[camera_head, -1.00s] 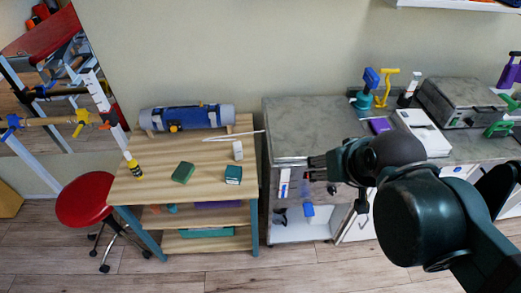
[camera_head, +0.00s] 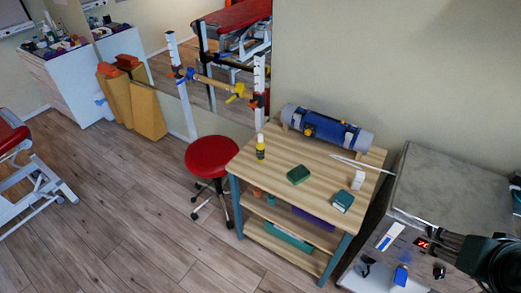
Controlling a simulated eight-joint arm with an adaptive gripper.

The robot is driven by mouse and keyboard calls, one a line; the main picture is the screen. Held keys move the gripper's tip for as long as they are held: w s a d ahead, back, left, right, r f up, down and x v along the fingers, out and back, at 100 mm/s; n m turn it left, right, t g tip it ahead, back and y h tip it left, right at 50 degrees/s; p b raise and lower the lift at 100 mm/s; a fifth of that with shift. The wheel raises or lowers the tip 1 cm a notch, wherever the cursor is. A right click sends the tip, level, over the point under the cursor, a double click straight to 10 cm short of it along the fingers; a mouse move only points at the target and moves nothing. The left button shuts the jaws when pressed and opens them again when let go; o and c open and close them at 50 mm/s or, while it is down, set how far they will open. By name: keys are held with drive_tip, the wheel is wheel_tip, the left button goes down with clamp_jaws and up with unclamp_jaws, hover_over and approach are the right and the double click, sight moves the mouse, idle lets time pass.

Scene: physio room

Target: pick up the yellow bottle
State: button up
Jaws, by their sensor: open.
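The yellow bottle (camera_head: 260,153) stands upright on the left end of the wooden table (camera_head: 268,178), near its left edge. It has a yellow body, a dark label and a white top. My gripper (camera_head: 436,242) is at the lower right of the view, in front of the grey cabinet, far to the right of the bottle. It is open and apart from the bottle; its fingers are small and dark here. No other thing shows between its fingers.
The table also bears a green block (camera_head: 298,175), a teal box (camera_head: 342,201), a white box (camera_head: 358,180) and a blue roll (camera_head: 325,128). A red stool (camera_head: 211,156) stands left of it. The grey-topped cabinet (camera_head: 450,190) is at right.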

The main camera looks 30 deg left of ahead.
drive_tip(key=c, duration=0.4)
drive_tip(key=shift+c, duration=0.2)
